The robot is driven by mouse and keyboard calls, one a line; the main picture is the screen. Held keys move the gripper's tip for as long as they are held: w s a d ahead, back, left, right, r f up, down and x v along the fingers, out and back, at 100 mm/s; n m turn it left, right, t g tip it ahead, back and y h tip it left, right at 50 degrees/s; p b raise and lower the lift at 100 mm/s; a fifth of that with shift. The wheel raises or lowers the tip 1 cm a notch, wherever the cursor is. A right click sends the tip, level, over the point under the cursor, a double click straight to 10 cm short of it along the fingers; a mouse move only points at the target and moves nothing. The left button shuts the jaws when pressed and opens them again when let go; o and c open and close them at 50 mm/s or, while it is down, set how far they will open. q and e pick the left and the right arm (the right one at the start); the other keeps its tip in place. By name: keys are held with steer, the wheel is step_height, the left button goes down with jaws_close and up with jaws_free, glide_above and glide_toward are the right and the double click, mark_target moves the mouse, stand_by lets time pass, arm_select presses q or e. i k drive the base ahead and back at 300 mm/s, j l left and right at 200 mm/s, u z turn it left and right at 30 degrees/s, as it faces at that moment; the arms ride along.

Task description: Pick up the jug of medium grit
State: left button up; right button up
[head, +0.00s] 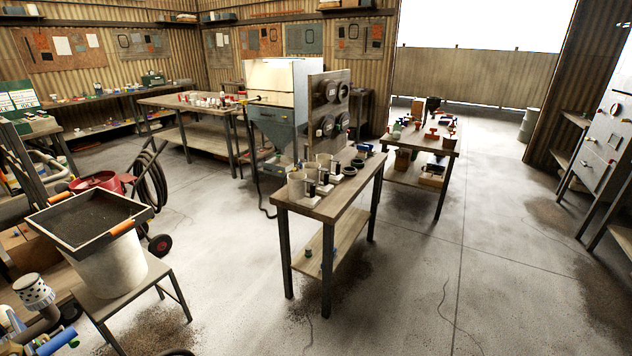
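Several pale jugs stand close together on the near end of a narrow wooden table (318,208) in the middle of the head view. The nearest pale jug (296,186) is at the table's left corner. Small dark and white items stand beside the jugs. The jugs are too small in view to read any label, so I cannot tell which one holds medium grit. Neither of my grippers shows in the head view.
A grit-filled sieve (92,222) rests on a pale bucket (108,270) on a low stand at left. A red wheeled pot (100,182) with a hose stands behind it. A blast cabinet (275,95) stands behind the table. The floor (450,290) at right is open.

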mark_target(316, 177)
steer(key=i+j+u, duration=0.1)
steer(key=i+u, duration=0.25)
steer(key=i, duration=0.25)
steer(key=i+u, duration=0.3)
steer(key=i, duration=0.3)
